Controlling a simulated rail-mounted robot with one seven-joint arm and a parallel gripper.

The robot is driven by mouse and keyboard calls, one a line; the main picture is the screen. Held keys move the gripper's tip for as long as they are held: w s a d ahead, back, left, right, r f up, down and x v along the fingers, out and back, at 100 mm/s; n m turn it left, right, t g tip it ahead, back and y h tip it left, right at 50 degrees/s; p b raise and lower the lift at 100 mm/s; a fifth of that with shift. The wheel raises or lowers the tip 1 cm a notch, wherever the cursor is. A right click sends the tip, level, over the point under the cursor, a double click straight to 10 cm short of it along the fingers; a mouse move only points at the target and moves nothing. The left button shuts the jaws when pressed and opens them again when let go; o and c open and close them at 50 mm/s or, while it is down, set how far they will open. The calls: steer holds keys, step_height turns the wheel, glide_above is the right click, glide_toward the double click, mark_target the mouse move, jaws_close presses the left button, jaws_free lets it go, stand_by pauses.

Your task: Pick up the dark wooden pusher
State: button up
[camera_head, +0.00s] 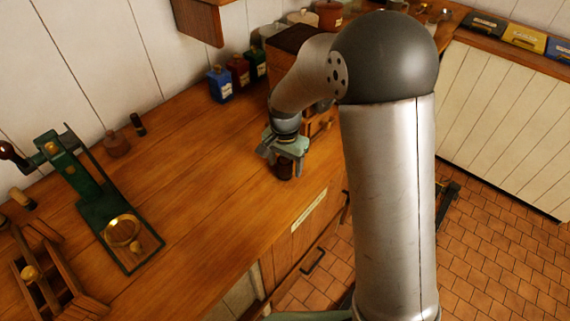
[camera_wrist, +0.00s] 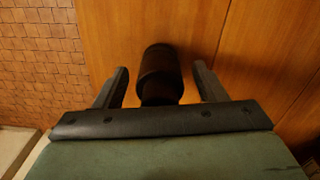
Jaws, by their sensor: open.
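A dark, round-topped object that looks like the dark wooden pusher (camera_wrist: 160,62) stands on the wooden counter in the wrist view. It has a wide head and a narrower part nearer my palm. My gripper (camera_wrist: 161,72) is open, with one finger on each side of it and a gap visible on both sides. In the head view, my gripper (camera_head: 283,152) is low over the counter near its front edge. The dark brown pusher (camera_head: 284,171) shows just beneath it, mostly hidden by the gripper.
The wooden counter (camera_head: 200,150) is clear left of my gripper. A green metal press or scale (camera_head: 95,205) and a wooden rack (camera_head: 45,275) stand at left. Blue (camera_head: 220,84) and red (camera_head: 238,71) containers stand behind. The tiled floor (camera_head: 490,240) lies beyond the front edge.

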steer(key=c, duration=1.2)
